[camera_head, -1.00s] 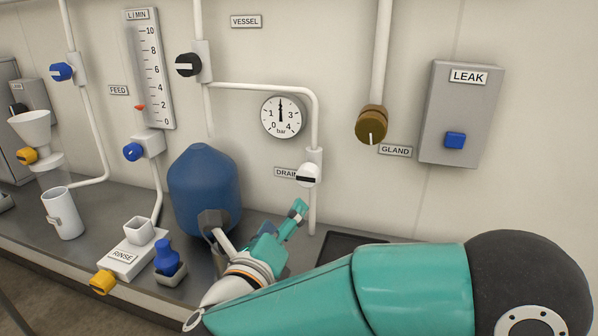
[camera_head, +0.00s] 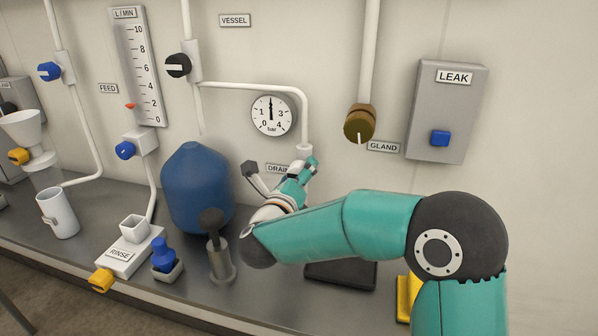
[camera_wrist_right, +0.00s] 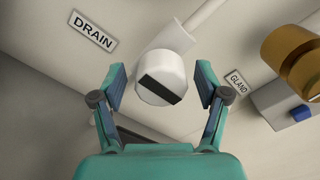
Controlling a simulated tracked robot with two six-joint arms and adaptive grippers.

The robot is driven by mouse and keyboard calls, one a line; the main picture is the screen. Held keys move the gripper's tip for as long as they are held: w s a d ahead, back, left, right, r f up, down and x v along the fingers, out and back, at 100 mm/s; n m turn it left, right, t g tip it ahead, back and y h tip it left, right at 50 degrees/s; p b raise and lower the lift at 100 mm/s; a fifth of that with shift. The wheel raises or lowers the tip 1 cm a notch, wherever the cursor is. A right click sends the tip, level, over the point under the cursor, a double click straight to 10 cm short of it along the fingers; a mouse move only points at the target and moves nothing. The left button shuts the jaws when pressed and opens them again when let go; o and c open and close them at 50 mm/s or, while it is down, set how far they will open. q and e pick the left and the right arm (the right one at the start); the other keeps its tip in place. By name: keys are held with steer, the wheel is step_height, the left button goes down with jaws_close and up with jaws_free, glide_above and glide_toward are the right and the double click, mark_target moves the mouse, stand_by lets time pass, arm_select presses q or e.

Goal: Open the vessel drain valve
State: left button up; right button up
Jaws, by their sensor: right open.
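The drain valve (camera_wrist_right: 163,78) is a white round knob with a black bar across its face, on a white pipe beside the DRAIN label (camera_wrist_right: 93,31). In the right wrist view, my right gripper (camera_wrist_right: 160,72) is open, with one finger on each side of the knob and visible gaps between. The bar looks slanted there. In the head view, my right gripper (camera_head: 304,172) is at the drain pipe and covers most of the knob. The blue vessel (camera_head: 194,188) stands to its left. My left gripper is out of view.
A brown gland fitting (camera_head: 359,123) and a grey LEAK box (camera_head: 447,115) are on the wall to the right. The pressure gauge (camera_head: 273,115) is above the drain. A dark tray (camera_head: 340,275) and a metal post (camera_head: 220,262) are on the bench below my arm.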

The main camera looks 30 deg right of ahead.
steer(key=c, duration=1.2)
steer(key=shift+o, duration=0.2)
